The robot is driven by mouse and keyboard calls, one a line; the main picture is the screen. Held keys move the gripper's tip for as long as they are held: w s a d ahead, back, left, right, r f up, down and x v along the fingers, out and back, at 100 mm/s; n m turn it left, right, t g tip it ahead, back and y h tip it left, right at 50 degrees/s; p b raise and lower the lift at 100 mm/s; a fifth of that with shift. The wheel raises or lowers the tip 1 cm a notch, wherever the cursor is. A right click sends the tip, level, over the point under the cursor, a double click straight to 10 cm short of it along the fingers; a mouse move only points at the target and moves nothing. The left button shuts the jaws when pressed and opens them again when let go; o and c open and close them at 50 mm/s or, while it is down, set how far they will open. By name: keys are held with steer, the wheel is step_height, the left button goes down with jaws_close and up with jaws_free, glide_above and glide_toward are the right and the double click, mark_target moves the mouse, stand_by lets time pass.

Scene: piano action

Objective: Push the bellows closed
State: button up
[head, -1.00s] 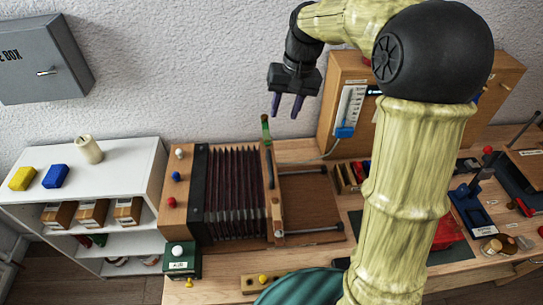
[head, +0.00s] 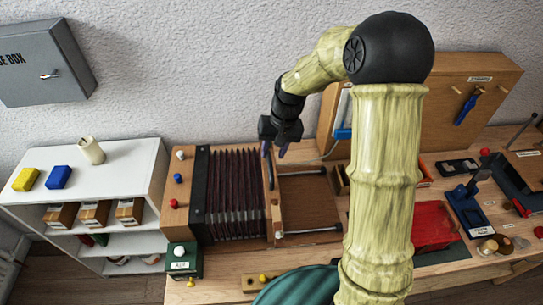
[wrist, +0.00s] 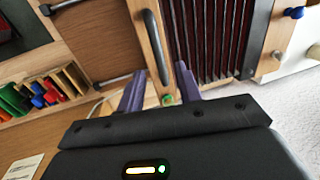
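The bellows (head: 236,190) stand extended on the workbench, with dark red pleats between a knobbed wooden end at the left and a wooden end board (head: 272,204) at the right. The pleats also show in the wrist view (wrist: 218,35). A dark bar handle (wrist: 155,47) is fixed along the end board. My gripper (head: 275,152) is above the back end of the board. In the wrist view my gripper (wrist: 158,82) has its two purple fingers apart, on either side of the board's end. Whether they touch it cannot be told.
Two metal rods (head: 312,232) run over a wooden base right of the board. A green box (head: 183,261) stands at the front left. A white shelf (head: 120,160) is at the left, and a tall wooden panel (head: 450,100) stands behind the bench.

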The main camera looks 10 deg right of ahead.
mark_target(269, 162)
steer(key=shift+a+f, duration=0.2)
steer(key=shift+f, duration=0.75)
steer(key=shift+a+f, duration=0.2)
steer(key=shift+f, duration=0.75)
jaws_close()
steer(key=shift+w+a+r, duration=0.1)
